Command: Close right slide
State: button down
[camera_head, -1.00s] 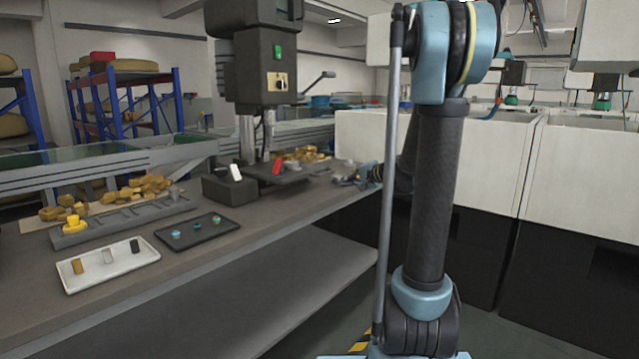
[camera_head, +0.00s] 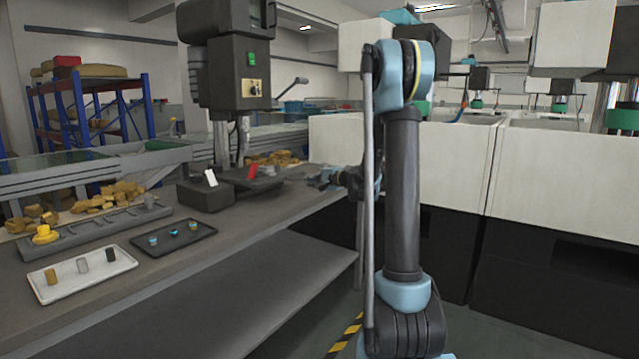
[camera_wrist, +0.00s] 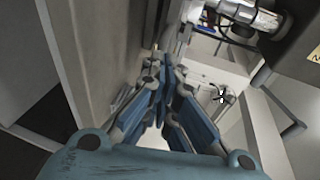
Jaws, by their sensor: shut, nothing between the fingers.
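I cannot tell for sure which part is the right slide. In the head view two large white-fronted cabinets stand side by side, a left one (camera_head: 420,160) and a right one (camera_head: 560,180), with a narrow seam between them. White box-like panels hang above them, one at the right (camera_head: 570,38). My gripper (camera_head: 330,179) is small and partly hidden behind my arm, in front of the left cabinet and by the far end of the bench. In the wrist view my gripper (camera_wrist: 165,92) has its blue fingers together, empty. A pale wall runs along its left.
A grey bench (camera_head: 215,245) at left holds a white tray (camera_head: 82,288), a black tray (camera_head: 205,247) and brown pieces. A dark machine (camera_head: 225,80) rises above it. Blue shelving (camera_head: 75,110) stands behind. Floor is visible between bench and cabinets.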

aim_at(298, 179)
jog(key=x, duration=0.6)
dwell(0.3)
